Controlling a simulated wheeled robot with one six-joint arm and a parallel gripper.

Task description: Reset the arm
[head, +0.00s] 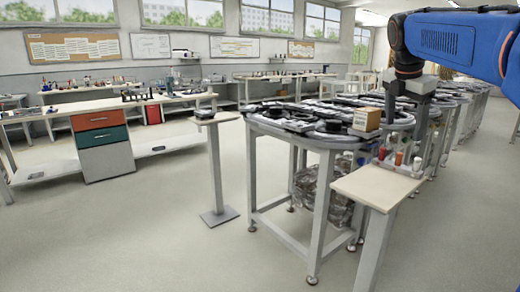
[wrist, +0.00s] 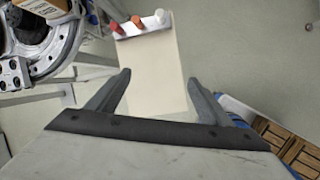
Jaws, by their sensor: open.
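My gripper (wrist: 158,95) is open and empty in the wrist view, its two dark fingers spread over a pale wooden side table (wrist: 155,70). In the head view my blue arm (head: 440,42) reaches in from the upper right, and the gripper end hangs near the track's front corner. The small table (head: 370,186) shows there below it. The fingertips are hard to make out in the head view.
The ring track (head: 300,125) stands on a metal frame, with a cardboard box (head: 366,119) on its near corner. Red and white small items (head: 398,158) stand at the small table's back edge. A pedestal (head: 214,165) stands left. The floor in front is clear.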

